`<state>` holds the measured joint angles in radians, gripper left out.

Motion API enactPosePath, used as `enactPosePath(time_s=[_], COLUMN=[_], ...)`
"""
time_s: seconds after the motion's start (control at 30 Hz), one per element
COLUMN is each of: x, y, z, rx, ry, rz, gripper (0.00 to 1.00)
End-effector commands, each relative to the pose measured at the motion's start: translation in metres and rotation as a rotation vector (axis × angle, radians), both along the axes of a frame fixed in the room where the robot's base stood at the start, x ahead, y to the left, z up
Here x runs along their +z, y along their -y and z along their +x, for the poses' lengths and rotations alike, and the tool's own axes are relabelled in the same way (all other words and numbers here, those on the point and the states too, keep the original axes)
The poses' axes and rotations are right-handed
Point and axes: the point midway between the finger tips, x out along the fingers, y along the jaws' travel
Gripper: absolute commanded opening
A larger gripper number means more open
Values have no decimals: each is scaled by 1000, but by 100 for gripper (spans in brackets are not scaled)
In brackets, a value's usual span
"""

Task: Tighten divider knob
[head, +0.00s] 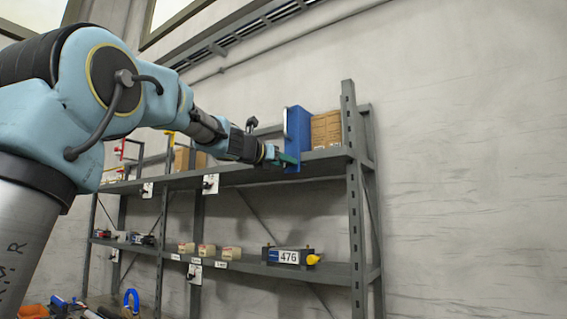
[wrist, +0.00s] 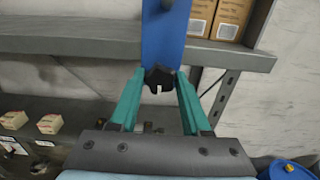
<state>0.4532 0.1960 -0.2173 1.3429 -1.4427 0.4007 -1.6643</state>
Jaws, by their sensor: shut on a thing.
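The blue divider (head: 298,130) stands upright on the upper grey shelf, beside brown boxes. It also shows in the wrist view (wrist: 165,45). The black divider knob (wrist: 159,77) sits at the divider's lower front and has a small white mark on it. My gripper (wrist: 160,82) has green fingers, one on each side of the knob, and is shut on it. In the head view my gripper (head: 285,159) reaches the shelf edge at the foot of the divider, and the knob is hidden there.
Brown boxes (head: 326,130) stand right of the divider. The grey rack upright (head: 353,200) is further right. The lower shelf holds a box marked 476 (head: 289,257) with a yellow knob, and several small cream boxes (head: 206,250). The wall at right is bare.

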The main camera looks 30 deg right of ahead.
Motion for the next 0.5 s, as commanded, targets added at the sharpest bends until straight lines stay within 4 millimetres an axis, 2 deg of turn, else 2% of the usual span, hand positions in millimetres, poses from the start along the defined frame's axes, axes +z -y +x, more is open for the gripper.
enactPosePath(time_s=[0.03,0.1,0.5], x=[0,0,-1], y=[0,0,0], z=[0,0,0], rx=[0,0,0], ry=[0,0,45], rz=[0,0,25], gripper=[7,0,0])
